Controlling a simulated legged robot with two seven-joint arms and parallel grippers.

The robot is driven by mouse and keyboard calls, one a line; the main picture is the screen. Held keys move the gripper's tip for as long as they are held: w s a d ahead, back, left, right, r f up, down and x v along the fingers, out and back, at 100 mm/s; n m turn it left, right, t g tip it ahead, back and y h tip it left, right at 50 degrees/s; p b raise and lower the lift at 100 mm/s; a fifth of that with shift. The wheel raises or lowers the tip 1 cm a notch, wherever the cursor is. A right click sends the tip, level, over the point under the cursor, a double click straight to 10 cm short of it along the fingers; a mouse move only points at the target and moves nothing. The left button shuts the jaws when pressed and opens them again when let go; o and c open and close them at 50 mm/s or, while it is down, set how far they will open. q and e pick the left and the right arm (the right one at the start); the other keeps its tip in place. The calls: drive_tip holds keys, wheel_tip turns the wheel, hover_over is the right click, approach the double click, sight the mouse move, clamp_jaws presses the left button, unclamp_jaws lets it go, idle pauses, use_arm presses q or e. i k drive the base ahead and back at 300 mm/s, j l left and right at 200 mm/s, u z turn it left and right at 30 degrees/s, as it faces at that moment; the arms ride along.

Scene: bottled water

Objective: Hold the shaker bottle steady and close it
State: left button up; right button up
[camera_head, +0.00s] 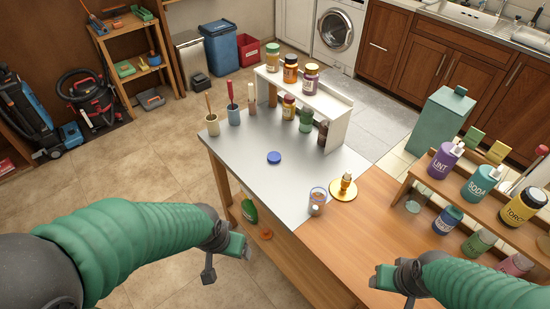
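A clear cup-like bottle (317,203), which looks like the shaker bottle, stands upright and open-topped near the right edge of the metal tabletop. Something brownish shows low in it. A round blue lid (274,157) lies flat on the metal surface, behind and left of the bottle, apart from it. My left gripper (223,257) is open and empty, left of the table's front edge and apart from the bottle. My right gripper (395,288) is open and empty over the wooden tabletop, in front and right of the bottle.
A yellow disc (336,195) with a small amber item on it sits beside the bottle. A white shelf (337,112) with jars stands at the back. Cups with handled tools (213,125) stand at the left edge. A wooden rack (480,195) of containers is at right. The metal surface's middle is mostly clear.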

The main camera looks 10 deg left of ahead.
sight(317, 201)
drive_tip(key=k, duration=0.6)
drive_tip(key=z, duration=2.15)
drive_tip(key=k+j, duration=0.1)
drive_tip(key=j, duration=1.2)
drive_tip(key=k+j, duration=0.15)
drive_tip(key=j, duration=1.15)
drive_tip(key=k+j, duration=0.15)
drive_tip(key=j, duration=0.5)
